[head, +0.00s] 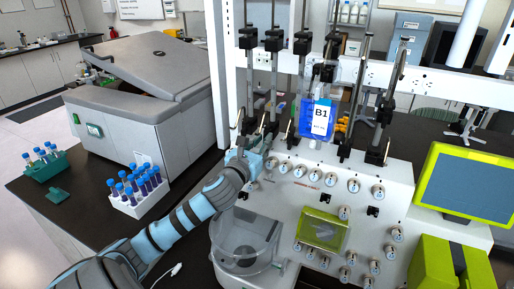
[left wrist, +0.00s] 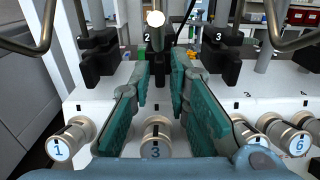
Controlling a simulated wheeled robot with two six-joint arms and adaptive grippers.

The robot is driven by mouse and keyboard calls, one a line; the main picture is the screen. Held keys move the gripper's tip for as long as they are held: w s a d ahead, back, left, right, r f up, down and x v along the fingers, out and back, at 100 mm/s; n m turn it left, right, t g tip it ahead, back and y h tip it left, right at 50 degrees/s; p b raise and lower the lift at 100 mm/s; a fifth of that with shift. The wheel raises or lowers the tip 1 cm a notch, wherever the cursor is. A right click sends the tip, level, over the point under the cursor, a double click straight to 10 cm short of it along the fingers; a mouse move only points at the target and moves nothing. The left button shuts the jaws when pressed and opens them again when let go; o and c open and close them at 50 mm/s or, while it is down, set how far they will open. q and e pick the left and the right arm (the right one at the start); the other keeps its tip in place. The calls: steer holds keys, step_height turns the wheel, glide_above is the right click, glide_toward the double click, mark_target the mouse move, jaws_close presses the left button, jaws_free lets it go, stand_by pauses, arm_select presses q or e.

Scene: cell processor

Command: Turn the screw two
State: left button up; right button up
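My left gripper (head: 245,158) reaches the upper left of the machine's white front panel (head: 330,172) in the head view. In the left wrist view my left gripper (left wrist: 160,62) shows two teal fingers, apart, with a clear gap between them. A dark upright post (left wrist: 160,75) stands beyond and between the fingertips; I cannot tell whether they touch it. A small label 2 (left wrist: 147,38) shows behind the left fingertip. The screw marked two cannot be made out clearly. My right gripper is out of view.
Black clamps on metal poles (head: 273,42) and a blue bag labelled B1 (head: 318,118) stand close by.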

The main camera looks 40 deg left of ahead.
arm_select(q)
steer(key=v, duration=1.1)
steer(key=shift+s, duration=0.15)
